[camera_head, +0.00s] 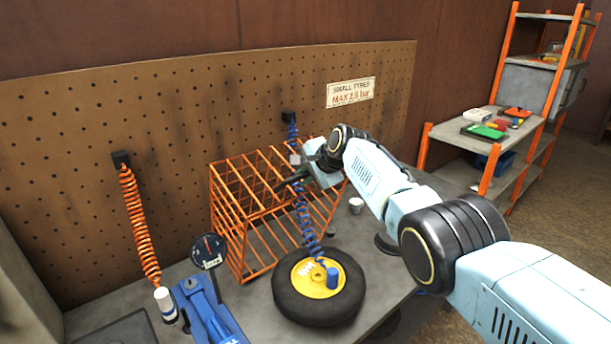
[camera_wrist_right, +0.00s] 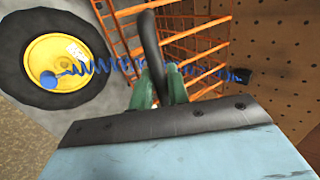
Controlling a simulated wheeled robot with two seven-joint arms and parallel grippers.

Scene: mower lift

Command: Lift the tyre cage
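The orange wire tyre cage (camera_head: 230,235) stands on the grey bench against the pegboard, and part of its bars (camera_wrist_right: 205,45) shows in the right wrist view. My right gripper (camera_head: 288,184) is at the cage's upper front. In the right wrist view its two green fingers (camera_wrist_right: 160,84) lie close on either side of a dark bar (camera_wrist_right: 149,35), which looks like the cage's handle and fills the gap between them. A black tyre with a yellow hub (camera_head: 318,281) lies flat on the bench in front of the cage. My left gripper is not in view.
A blue coiled hose (camera_head: 302,215) runs from the pegboard to the tyre's hub, close by my right gripper. An orange coiled hose (camera_head: 139,225), a dial gauge (camera_head: 208,251) and a blue tool (camera_head: 207,312) are at left. A small cup (camera_head: 356,206) stands right of the cage.

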